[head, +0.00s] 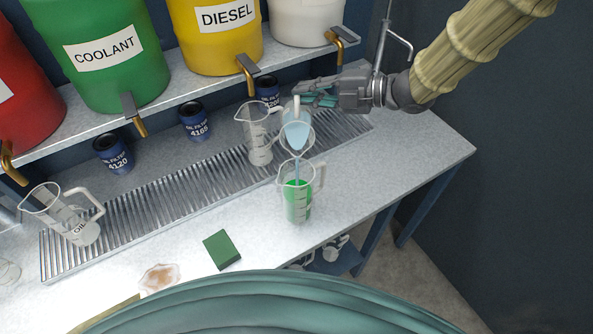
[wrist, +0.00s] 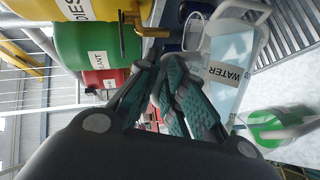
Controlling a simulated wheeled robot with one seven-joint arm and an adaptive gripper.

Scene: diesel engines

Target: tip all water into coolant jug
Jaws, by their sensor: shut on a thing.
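My gripper (head: 312,93) is shut on the water jug (head: 296,132), by its handle side as far as I can tell. The jug is clear, holds pale blue water and is tilted. Its WATER label shows in the wrist view (wrist: 228,76). A thin pale stream runs from it down into the coolant jug (head: 297,206), a clear jug with green liquid standing upright on the bench just below. The green liquid also shows in the wrist view (wrist: 268,124). The fingers' exact contact is partly hidden.
A clear jug (head: 259,142) stands on the metal grate close to the left. An OIL jug (head: 80,232) is at far left. Blue oil filter cans (head: 195,122) stand below the drum shelf.

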